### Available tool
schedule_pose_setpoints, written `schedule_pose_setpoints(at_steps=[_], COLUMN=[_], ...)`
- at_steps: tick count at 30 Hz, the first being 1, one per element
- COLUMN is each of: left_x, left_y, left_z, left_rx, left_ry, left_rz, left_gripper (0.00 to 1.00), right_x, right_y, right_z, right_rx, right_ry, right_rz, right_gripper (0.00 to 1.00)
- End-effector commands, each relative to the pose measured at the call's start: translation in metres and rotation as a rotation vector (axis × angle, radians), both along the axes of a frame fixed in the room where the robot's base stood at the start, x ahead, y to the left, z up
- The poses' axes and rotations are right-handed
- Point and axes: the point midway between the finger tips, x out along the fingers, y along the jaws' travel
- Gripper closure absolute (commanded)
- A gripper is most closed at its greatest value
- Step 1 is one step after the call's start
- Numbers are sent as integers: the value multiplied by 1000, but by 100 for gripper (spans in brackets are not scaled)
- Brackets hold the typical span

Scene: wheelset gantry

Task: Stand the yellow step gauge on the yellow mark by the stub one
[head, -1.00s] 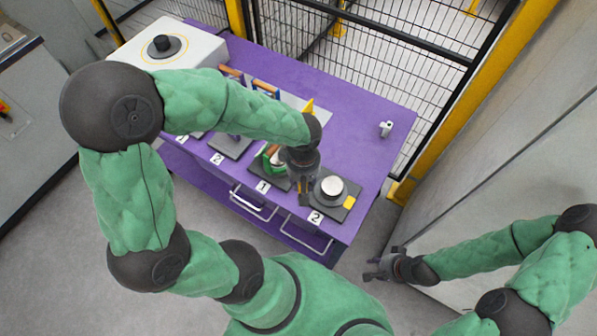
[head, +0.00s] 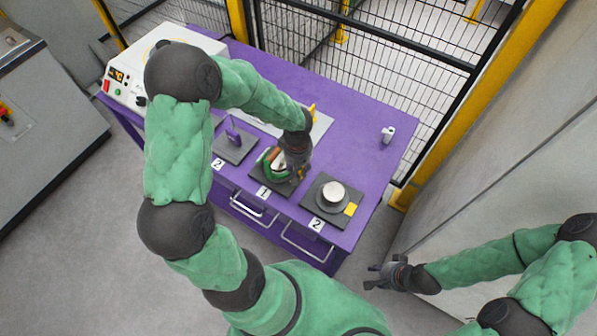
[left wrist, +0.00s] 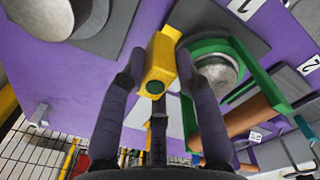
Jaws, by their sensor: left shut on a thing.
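The yellow step gauge (left wrist: 160,62) is between the fingers of my left gripper (left wrist: 158,85) in the left wrist view. In the head view my left gripper (head: 300,172) is low over the right side of the plate labelled 1, largely hiding the gauge. Stub one (left wrist: 215,68) is a silver round stub, with a green curved frame (left wrist: 262,70) with a brown grip around it. The gauge is close beside the stub; I cannot tell if it touches the plate. My right gripper (head: 380,275) is open and empty, off the bench.
Another plate (head: 238,150) is to the left. A small white part (head: 387,133) is at the bench's right. Mesh fencing stands behind.

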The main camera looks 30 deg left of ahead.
Motion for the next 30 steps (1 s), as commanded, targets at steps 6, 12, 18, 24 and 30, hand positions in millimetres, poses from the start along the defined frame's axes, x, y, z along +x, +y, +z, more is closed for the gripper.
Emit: schedule_pose_setpoints(at_steps=[6,12,18,24,30], left_x=[9,12,13,13,12], left_y=[6,8,8,8,8], left_z=[-12,-32,-48,-47,-51], left_rx=[1,-1,0,0,0], left_ry=[-1,3,-1,-1,0], left_rz=[1,-1,0,0,0], left_gripper=[100,100,100,100,59], right_x=[0,0,0,0,0], right_y=[0,0,0,0,0], right_z=[-2,-6,-9,-9,-13], right_rx=[0,0,0,0,0], right_ry=[0,0,0,0,0], right_rz=[0,0,0,0,0], right_gripper=[63,63,63,63,63])
